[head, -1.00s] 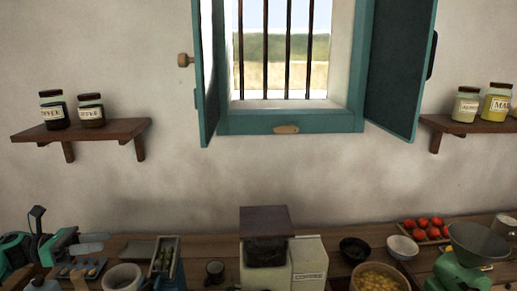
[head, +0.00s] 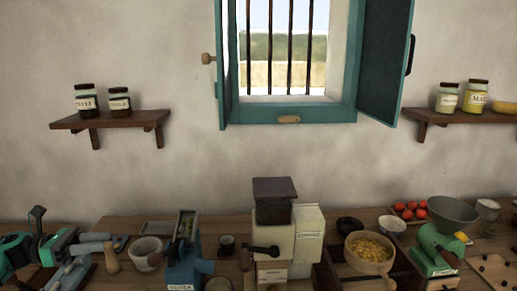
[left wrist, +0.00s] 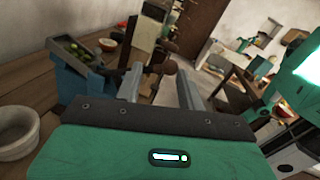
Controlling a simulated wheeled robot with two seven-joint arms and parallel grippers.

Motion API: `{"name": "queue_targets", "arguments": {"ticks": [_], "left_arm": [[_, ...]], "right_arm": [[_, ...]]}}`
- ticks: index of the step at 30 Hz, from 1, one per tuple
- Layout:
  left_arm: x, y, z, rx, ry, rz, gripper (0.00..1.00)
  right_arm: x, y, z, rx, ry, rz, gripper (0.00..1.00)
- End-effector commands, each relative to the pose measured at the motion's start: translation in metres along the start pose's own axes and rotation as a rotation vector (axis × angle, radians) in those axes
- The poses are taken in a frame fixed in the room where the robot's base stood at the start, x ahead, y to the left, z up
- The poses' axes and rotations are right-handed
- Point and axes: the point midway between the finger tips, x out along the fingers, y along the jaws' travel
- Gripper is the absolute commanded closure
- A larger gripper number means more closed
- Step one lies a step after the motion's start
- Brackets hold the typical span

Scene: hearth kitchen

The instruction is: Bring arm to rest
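My left gripper (head: 112,243) reaches in low at the left of the head view, teal with grey fingers, above the left end of the counter. My right gripper cannot be made out in either view.
The wooden counter (head: 140,229) is crowded. A pale mortar (head: 146,251), a blue box (head: 186,270), a coffee mill (head: 273,230), a bowl of yellow food (head: 369,250) and a green scale (head: 437,243) stand along it. Wall shelves (head: 110,121) flank the barred window.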

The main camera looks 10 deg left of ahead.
Motion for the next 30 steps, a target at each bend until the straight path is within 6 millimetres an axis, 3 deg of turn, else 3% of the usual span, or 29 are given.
{"name": "queue_targets", "arguments": {"ticks": [17, 23, 30], "left_arm": [[0.051, 0.016, -0.046, -0.338, -0.227, 0.208, 0.61], [0.078, 0.02, -0.081, -0.619, -0.4, 0.353, 0.61], [0.101, 0.012, -0.14, -1.066, -0.659, 0.571, 0.61]], "right_arm": [[0.0, 0.0, 0.0, 0.0, 0.0, 0.0, 0.64], [0.0, 0.0, 0.0, 0.0, 0.0, 0.0, 0.64], [0.0, 0.0, 0.0, 0.0, 0.0, 0.0, 0.64]]}}
